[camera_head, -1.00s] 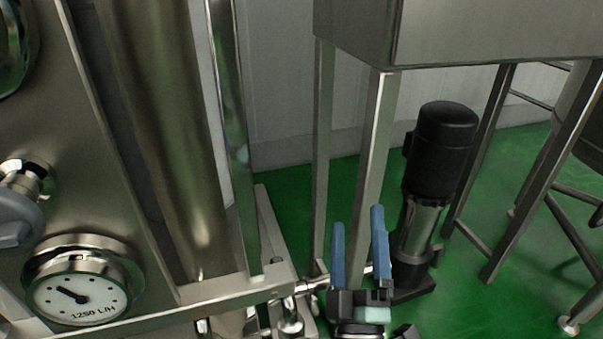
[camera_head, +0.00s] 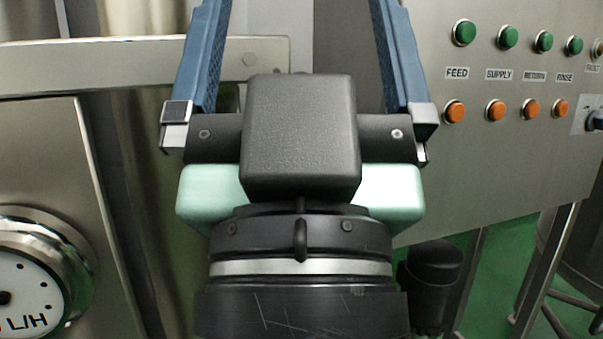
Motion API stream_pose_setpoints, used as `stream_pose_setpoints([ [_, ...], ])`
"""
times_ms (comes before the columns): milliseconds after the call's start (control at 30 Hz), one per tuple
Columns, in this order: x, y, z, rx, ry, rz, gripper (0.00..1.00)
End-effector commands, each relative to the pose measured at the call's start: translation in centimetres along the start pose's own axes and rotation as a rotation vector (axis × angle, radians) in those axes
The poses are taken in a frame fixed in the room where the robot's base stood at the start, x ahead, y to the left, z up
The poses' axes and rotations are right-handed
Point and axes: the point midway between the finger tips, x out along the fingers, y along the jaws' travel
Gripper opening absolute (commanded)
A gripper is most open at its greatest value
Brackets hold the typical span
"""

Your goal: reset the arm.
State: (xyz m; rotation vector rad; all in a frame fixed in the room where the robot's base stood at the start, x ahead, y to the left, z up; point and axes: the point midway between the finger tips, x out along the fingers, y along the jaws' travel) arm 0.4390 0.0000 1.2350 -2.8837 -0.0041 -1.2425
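My gripper (camera_head: 300,40) fills the middle of the head camera view, raised close to the camera and pointing up and away. Its two blue fingers stand wide apart at the left and right, with nothing between them; their tips run to or past the top edge of the picture. The black wrist and pale green body of the gripper show below the fingers. The lower arm is hidden beneath the wrist.
A steel control panel (camera_head: 480,185) with green and orange buttons stands to the right, behind the gripper. A steel frame plate (camera_head: 50,160) and a round gauge (camera_head: 25,290) are at the left. A black pump motor (camera_head: 432,270) stands low on the green floor (camera_head: 500,270).

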Motion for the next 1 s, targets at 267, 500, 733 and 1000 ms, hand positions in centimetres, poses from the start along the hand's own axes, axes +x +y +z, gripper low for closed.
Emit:
stream_pose_setpoints([
  [267,7.4,0.0,-6.9,-0.002,-0.001,0.001,1.0],
  [500,12.7,0.0,-11.8,-0.003,-0.002,0.001,1.0],
  [733,17.6,0.0,-16.5,-0.003,-0.002,0.0,1.0],
  [1000,21.3,0.0,-20.0,-0.003,-0.002,0.0,1.0],
])
